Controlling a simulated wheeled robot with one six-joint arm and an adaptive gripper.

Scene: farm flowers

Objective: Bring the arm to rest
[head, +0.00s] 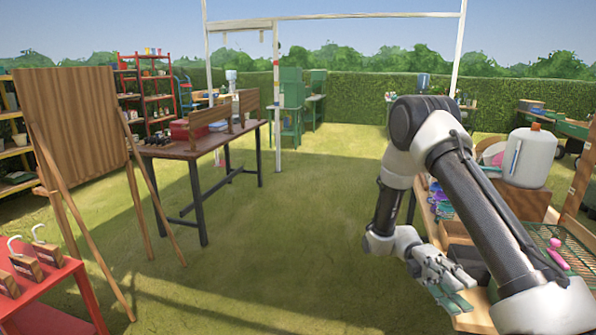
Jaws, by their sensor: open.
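My arm rises from the lower right of the head view, bends at a high elbow and comes down to my gripper (452,296). My gripper hangs low at the near left edge of the wooden bench (432,216) on the right. It is open, and I see nothing held between its fingers. I cannot tell whether it touches the bench. My own arm hides part of the bench and what lies on it.
A dark table (180,150) and a wooden board (72,125) on an easel stand left. A red table (50,300) is near left. The middle grass is clear.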

